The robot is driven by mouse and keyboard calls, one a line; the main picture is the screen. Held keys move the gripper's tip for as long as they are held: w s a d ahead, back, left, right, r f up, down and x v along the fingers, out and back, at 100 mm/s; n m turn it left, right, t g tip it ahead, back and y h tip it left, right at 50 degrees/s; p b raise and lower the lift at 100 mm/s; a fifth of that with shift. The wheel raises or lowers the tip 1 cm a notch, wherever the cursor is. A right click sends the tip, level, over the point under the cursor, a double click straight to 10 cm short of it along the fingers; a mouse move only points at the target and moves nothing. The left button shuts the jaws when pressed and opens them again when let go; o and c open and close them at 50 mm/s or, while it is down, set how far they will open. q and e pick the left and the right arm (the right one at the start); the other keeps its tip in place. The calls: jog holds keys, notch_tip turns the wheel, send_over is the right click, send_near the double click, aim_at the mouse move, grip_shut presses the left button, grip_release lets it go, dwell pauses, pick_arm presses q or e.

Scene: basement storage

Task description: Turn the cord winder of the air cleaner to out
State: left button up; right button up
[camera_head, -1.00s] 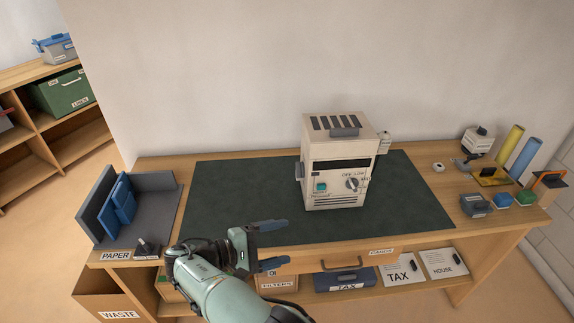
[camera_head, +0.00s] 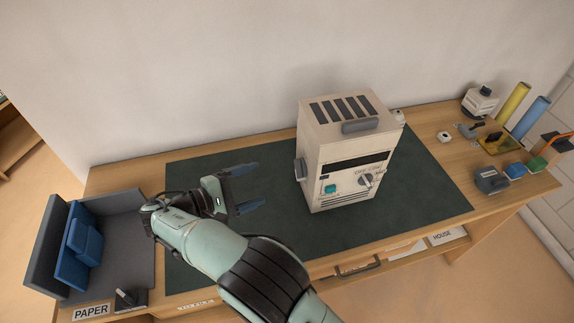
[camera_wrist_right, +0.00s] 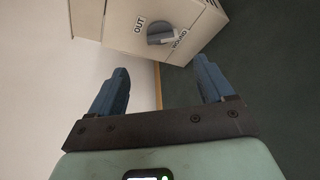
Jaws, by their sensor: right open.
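The cream air cleaner (camera_head: 345,150) stands upright on the dark green mat (camera_head: 225,235). Its cord winder, a grey knob (camera_head: 300,170), is on its left side. In the right wrist view, the winder (camera_wrist_right: 162,37) sits between the labels OUT and WOUND, its lighter end towards WOUND. My right gripper (camera_head: 255,187) is open and empty, left of the cleaner, its fingers pointing at that side. In the right wrist view, the gripper (camera_wrist_right: 162,72) has the winder ahead, roughly centred between the fingers and apart from them. My left gripper is not in view.
The front of the cleaner has a teal button (camera_head: 330,189) and a dial (camera_head: 367,180). A grey tray with blue items (camera_head: 85,245) stands at the left, behind a PAPER label. Small items and rolls (camera_head: 512,105) crowd the right end. The mat around the gripper is clear.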

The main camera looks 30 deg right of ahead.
aim_at(296, 170)
jog(key=b+x, duration=0.1)
jog(key=x, duration=1)
jog(key=shift+d+f+b, duration=0.1)
jog(key=shift+d+b, duration=0.25)
jog(key=shift+b, duration=0.05)
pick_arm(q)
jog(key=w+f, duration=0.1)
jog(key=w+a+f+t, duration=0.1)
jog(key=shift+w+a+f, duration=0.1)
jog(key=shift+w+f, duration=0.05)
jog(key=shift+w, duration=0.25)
